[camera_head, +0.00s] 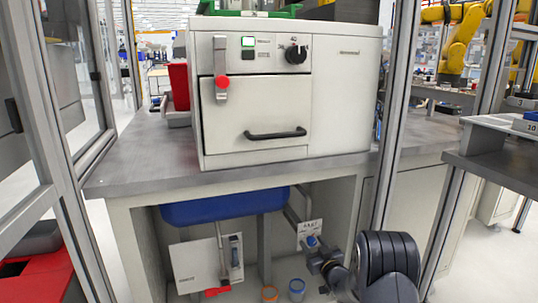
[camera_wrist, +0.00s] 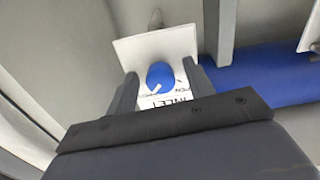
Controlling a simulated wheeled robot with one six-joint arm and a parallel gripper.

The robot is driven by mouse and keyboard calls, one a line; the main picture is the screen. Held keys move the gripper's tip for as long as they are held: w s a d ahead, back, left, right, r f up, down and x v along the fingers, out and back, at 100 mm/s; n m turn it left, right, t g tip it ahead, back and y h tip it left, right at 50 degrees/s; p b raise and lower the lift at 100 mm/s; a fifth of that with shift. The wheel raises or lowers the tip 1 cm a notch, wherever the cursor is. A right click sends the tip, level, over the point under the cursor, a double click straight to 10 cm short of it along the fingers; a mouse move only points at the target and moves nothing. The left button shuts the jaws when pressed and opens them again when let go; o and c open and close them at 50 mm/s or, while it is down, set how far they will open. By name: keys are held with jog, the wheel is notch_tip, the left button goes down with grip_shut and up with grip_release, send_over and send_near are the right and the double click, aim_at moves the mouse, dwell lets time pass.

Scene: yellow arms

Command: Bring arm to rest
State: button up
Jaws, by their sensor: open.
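My arm (camera_head: 388,262) reaches in low at the right of the head view. My gripper (camera_head: 318,253) is below the bench top, close to a blue knob (camera_head: 312,241) on a small white plate (camera_head: 310,229). In the wrist view my gripper (camera_wrist: 161,72) is open, with one grey finger at each side of the blue knob (camera_wrist: 160,76). The knob has a white pointer mark, and the white plate (camera_wrist: 165,46) reads "INLET". Whether the fingers touch the knob I cannot tell.
A white machine (camera_head: 251,113) with a red-knobbed lever stands on the grey bench (camera_head: 135,160). Under it are a blue tank (camera_head: 225,207), a white panel with a handle (camera_head: 200,265) and pipes. A metal post (camera_head: 395,115) rises near my arm. A side table (camera_head: 500,163) is at right.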

jog(key=n, duration=0.3)
jog(key=shift+n, duration=0.4)
jog(key=shift+n+p, duration=0.6)
jog(key=shift+n, duration=1.4)
jog(key=shift+r, duration=0.1)
